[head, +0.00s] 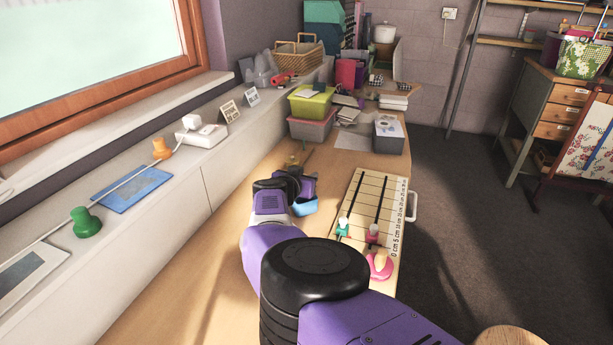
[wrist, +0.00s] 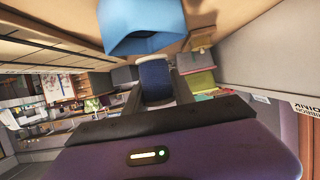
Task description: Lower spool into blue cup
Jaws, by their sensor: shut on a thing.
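The blue cup (head: 304,207) stands on the wooden table just past my arm in the head view, partly hidden by my gripper. In the wrist view the blue cup (wrist: 143,28) fills the top middle, with its open mouth facing the camera side. My gripper (wrist: 156,90) is shut on a dark blue spool (wrist: 155,82) with a pale end. The spool appears beside the cup's rim and outside its mouth; the exact gap is unclear. In the head view my gripper (head: 303,188) is at the cup, and the spool cannot be made out.
A ruled board (head: 366,205) with pegs lies right of the cup. A small brass-coloured object (head: 293,162) stands behind my gripper. The left window ledge holds large pins.

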